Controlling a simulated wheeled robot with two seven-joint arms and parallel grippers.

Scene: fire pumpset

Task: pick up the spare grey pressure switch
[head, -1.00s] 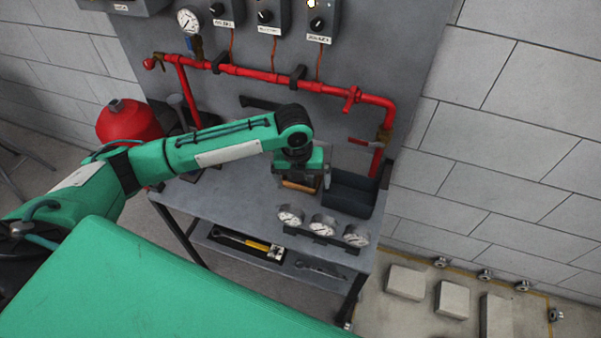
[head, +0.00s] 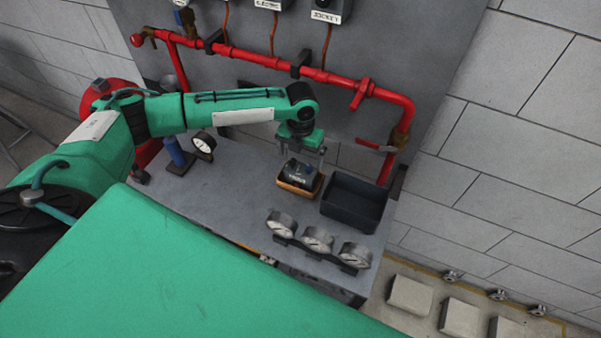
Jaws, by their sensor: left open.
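A small dark grey box with a white label and a blue part on top, which looks like the spare pressure switch (head: 299,173), sits in a shallow orange-brown tray (head: 290,187) on the grey bench. My left gripper (head: 303,157) is open, pointing down just above the box, with its fingers near the box's top sides. I cannot tell whether the fingers touch it. My right gripper is not in view.
An empty black bin (head: 353,203) stands right of the tray. Three gauges on a rack (head: 317,241) stand in front. A blue post (head: 177,153) and a small gauge (head: 203,145) are at left. A red pipe (head: 330,76) runs behind. Bare bench lies left of the tray.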

